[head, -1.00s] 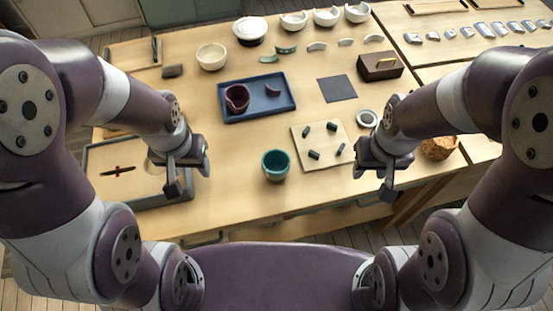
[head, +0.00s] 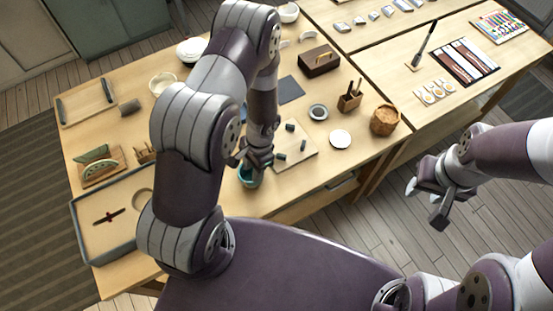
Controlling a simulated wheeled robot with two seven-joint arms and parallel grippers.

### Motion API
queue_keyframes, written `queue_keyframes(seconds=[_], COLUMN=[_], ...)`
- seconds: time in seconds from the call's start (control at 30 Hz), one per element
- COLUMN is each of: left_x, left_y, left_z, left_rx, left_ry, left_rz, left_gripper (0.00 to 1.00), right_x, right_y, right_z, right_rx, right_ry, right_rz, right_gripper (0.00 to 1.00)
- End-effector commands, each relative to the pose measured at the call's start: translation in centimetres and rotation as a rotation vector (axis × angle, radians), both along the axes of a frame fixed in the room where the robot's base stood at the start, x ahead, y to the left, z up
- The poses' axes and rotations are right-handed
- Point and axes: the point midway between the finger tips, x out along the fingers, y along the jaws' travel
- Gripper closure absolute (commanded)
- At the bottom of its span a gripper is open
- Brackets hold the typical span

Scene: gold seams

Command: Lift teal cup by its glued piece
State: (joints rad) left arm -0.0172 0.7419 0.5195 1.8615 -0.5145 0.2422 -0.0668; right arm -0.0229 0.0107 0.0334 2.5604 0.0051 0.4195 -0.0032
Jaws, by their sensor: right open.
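The teal cup (head: 249,178) stands upright near the front edge of the table. My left gripper (head: 252,160) is right over its rim and hides its upper part. The glued piece cannot be made out, and I cannot tell whether the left jaws are closed or touch the cup. My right gripper (head: 425,204) is open and empty, off the table's right side above the floor.
A light board (head: 297,160) with small dark pieces lies just right of the cup. A grey-rimmed tray (head: 75,229) is at the left. A woven basket (head: 385,119), white disc (head: 340,139) and grey ring (head: 318,112) stand to the right. My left arm hides the table's middle.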

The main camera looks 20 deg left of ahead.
Motion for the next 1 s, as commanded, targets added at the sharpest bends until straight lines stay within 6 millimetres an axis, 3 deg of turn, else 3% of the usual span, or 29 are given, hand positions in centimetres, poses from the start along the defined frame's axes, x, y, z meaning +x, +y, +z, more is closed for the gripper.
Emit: queue_keyframes(seconds=[0.37,1.0], left_x=[0.8,0.8], left_y=[-0.1,-0.1], left_z=[-1.6,-8.4], left_rx=[-0.01,-0.01], left_ry=[-0.025,-0.025], left_rz=[-0.035,-0.033], left_gripper=[0.64,0.64], right_x=[0.0,0.0], right_y=[0.0,0.0], right_z=[-1.5,-7.7], right_rx=[0.0,0.0], right_ry=[0.0,0.0], right_rz=[0.0,0.0], right_gripper=[0.57,0.57])
